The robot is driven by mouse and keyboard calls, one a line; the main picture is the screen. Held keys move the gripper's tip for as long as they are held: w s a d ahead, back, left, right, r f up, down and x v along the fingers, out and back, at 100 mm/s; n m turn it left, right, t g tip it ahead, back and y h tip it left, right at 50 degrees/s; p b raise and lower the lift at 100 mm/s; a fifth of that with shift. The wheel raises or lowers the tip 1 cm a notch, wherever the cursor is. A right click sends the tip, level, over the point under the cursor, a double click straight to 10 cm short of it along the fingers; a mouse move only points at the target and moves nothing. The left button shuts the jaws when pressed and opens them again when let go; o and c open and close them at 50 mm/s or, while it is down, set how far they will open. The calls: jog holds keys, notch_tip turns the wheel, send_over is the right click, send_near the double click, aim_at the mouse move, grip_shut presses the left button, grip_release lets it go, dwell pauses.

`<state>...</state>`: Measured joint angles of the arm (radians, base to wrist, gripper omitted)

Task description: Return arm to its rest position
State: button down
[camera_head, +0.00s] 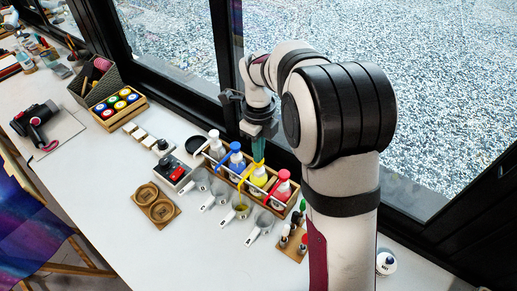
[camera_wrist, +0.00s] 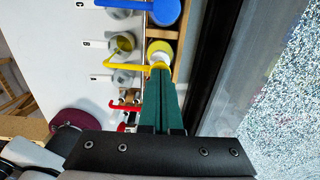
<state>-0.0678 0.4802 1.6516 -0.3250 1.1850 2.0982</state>
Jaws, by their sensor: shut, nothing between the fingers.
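My arm reaches over the bench, and my gripper (camera_head: 258,157) points down above the bottle rack. Its green fingers are shut together and empty. In the wrist view the fingertips (camera_wrist: 160,70) lie at the head of the yellow pump (camera_wrist: 152,67). I cannot tell whether they touch it. The yellow pump bottle (camera_head: 259,178) stands in the wooden rack between the blue pump bottle (camera_head: 237,162) and the red pump bottle (camera_head: 283,187). A measuring cup (camera_head: 238,209) below the yellow spout holds some yellow.
Window frames run close behind the rack. More measuring cups line its front. A wooden pen holder (camera_head: 292,243) stands near my arm. The bench (camera_head: 190,260) is bare at the front.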

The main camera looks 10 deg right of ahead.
jog(key=shift+f, duration=0.45)
jog(key=shift+r, duration=1)
jog(key=shift+r, duration=1.55)
jog(key=s+r+n+y, duration=0.1)
jog(key=s+n, duration=2)
jog(key=s, duration=0.8)
jog(key=shift+a+y, duration=0.35)
jog(key=shift+y, duration=0.05)
